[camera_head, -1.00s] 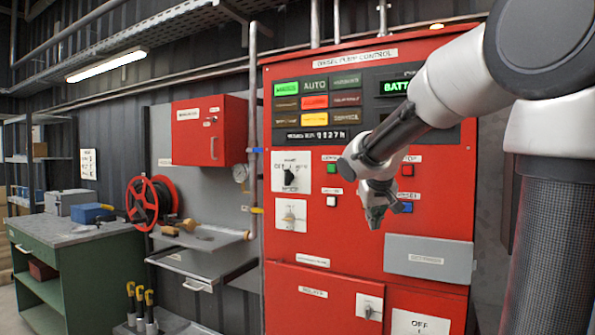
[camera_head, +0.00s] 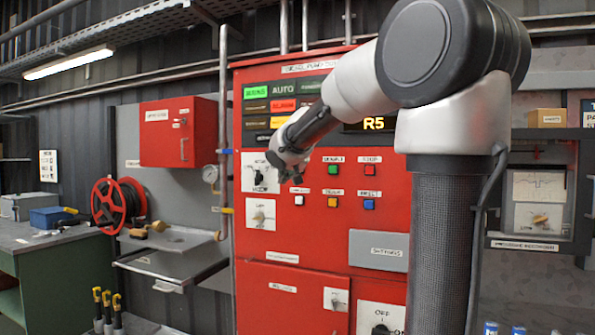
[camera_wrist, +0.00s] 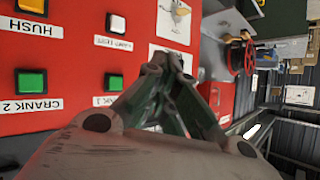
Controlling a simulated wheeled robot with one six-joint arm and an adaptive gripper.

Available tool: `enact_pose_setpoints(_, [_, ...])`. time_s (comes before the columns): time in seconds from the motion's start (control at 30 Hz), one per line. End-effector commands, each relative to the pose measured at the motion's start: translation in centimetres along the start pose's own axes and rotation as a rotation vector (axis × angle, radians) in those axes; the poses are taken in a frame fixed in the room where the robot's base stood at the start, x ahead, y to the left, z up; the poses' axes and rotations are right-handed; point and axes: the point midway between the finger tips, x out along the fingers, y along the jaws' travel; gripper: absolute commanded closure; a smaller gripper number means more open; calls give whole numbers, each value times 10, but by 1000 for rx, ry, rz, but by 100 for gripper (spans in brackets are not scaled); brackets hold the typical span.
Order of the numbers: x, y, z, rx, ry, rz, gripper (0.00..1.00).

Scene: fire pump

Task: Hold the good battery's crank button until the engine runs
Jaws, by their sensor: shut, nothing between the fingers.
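The red pump control panel (camera_head: 300,235) faces me. The CRANK 2 button also shows in the head view (camera_head: 333,169); the CRANK 1 button is hidden there behind my gripper (camera_head: 293,183). My gripper's fingertips (camera_wrist: 166,62) are shut and empty in front of the panel, near CRANK 1. Contact cannot be told. An amber display reads "R5" (camera_head: 373,124); which battery is good is not readable.
White (camera_head: 299,200), yellow (camera_head: 332,202), red (camera_head: 370,170) and blue (camera_head: 369,204) buttons sit close by. Selector switches (camera_head: 259,178) are left of them. A grey box (camera_head: 378,250) protrudes below. A pipe (camera_head: 223,130) and shelf (camera_head: 175,264) stand left.

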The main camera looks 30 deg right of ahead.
Motion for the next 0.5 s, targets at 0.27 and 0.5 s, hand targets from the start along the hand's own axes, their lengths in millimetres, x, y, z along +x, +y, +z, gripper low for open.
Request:
enact_pose_setpoints(0.27, [16,12,-12,1,0,2,100])
enact_pose_setpoints(0.5, [41,30,-29,1,-1,3,100])
